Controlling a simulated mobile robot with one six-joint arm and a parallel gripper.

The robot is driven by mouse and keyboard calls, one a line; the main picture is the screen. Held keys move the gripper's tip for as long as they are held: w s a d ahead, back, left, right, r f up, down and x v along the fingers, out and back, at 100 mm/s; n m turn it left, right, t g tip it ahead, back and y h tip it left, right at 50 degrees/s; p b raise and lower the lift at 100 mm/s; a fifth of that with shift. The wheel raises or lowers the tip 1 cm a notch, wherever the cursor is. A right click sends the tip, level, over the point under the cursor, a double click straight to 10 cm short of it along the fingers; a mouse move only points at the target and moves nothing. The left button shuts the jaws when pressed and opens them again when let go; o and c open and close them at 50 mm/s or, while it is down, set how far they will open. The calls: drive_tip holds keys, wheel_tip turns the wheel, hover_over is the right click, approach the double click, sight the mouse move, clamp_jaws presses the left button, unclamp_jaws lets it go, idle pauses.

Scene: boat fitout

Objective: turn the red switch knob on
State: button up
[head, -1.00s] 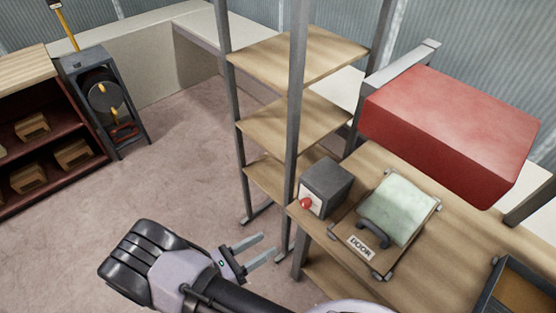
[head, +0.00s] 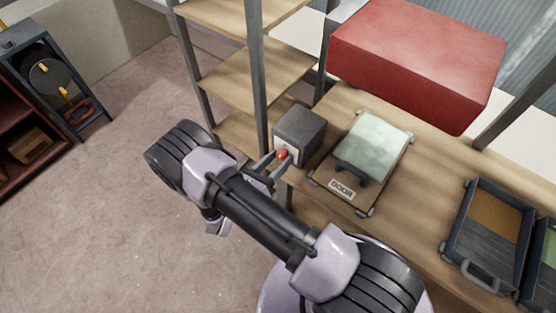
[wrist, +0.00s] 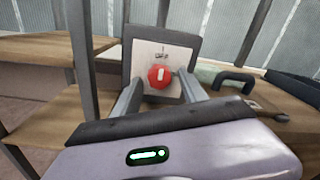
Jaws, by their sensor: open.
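The red switch knob (head: 282,154) sits on the pale front plate of a dark grey box (head: 304,127) on the wooden bench. In the wrist view the knob (wrist: 160,76) is round with a white mark standing upright on it, and small lettering shows on the plate (wrist: 160,56) above it. My gripper (head: 271,163) is open in front of the plate. In the wrist view its two fingers (wrist: 158,97) stand to the left and right of the knob, with visible gaps. I cannot tell whether the fingertips reach past the knob's face.
A panel marked DOOR (head: 371,150) with a dark handle lies right of the box. A big red block (head: 416,60) is above the bench behind. A shelf post (head: 256,80) stands close left of the box. An open case (head: 490,228) lies at right.

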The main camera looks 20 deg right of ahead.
drive_tip(key=shift+c, duration=0.2)
clamp_jaws()
drive_tip(key=shift+m, duration=0.4)
drive_tip(key=m, duration=0.4)
drive_tip(key=shift+w+b, duration=0.1)
drive_tip(key=shift+b, duration=0.3)
drive_tip(key=m, duration=0.4)
drive_tip(key=shift+b, duration=0.4)
drive_tip(key=m+b, duration=0.1)
drive_tip(key=m, duration=0.3)
drive_tip(key=shift+w+m+y, duration=0.1)
drive_tip(key=shift+m+y, duration=0.2)
drive_tip(key=shift+y, duration=0.1)
drive_tip(key=shift+a+r+m+b, duration=0.15)
drive_tip(key=shift+m+b, duration=0.4)
drive_tip(key=shift+m, duration=1.35)
